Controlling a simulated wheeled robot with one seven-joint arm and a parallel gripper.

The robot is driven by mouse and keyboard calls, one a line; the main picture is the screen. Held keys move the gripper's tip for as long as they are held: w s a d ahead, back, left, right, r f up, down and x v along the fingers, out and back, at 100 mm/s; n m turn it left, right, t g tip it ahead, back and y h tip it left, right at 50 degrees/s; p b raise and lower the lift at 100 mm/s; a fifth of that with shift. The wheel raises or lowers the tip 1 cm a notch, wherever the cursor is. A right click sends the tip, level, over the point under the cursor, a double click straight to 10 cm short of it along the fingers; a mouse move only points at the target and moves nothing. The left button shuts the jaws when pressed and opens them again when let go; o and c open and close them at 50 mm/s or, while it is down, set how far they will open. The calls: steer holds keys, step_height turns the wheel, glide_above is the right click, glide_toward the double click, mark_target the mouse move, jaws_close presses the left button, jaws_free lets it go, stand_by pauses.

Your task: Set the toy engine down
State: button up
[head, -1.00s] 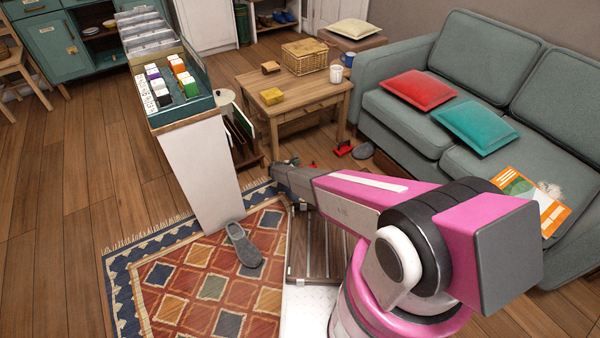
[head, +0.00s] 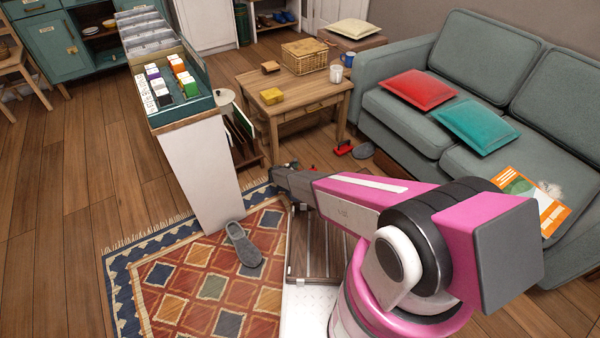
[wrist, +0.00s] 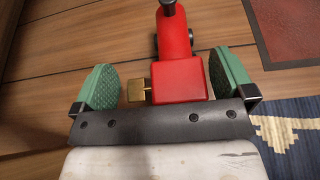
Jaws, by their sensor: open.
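The toy engine (wrist: 181,78) is red, with a dark chimney and dark wheels. In the wrist view it is between the green-padded fingers of my gripper (wrist: 165,80), over or on the wooden floor. The fingers are spread, with a gap on each side of the engine. A brass-coloured block (wrist: 138,90) shows at its left side. I cannot tell exactly whether its wheels touch the boards. In the head view my arm hides most of this spot.
The patterned rug (head: 215,285) lies left of my arm, with a grey slipper (head: 243,244) on it. The white-sided record stand (head: 200,175), wooden table (head: 290,108) and grey sofa (head: 415,125) stand around. Another red object (head: 343,148) is on the floor near the table.

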steer(key=v, duration=1.2)
steer(key=s+d+r+m+g+y, duration=0.25)
steer(key=s+d+r+m, duration=0.3)
steer(key=d+r, duration=0.6)
steer(key=s+d+r+m+g+y, duration=0.1)
steer(key=s+d+r+m+g, duration=0.3)
steer(key=d+r+m, duration=0.5)
steer(key=s+d+r+m+y, duration=0.4)
steer(key=s+r, duration=0.5)
steer(key=r, duration=0.3)
steer(key=s+d+r+m+g+y, duration=0.1)
steer(key=s+d+r+m+y, duration=0.2)
steer(key=r, duration=1)
steer(key=s+d+m, duration=0.3)
steer(key=s+d, duration=0.2)
steer(key=s, duration=0.1)
steer(key=shift+y, duration=0.35)
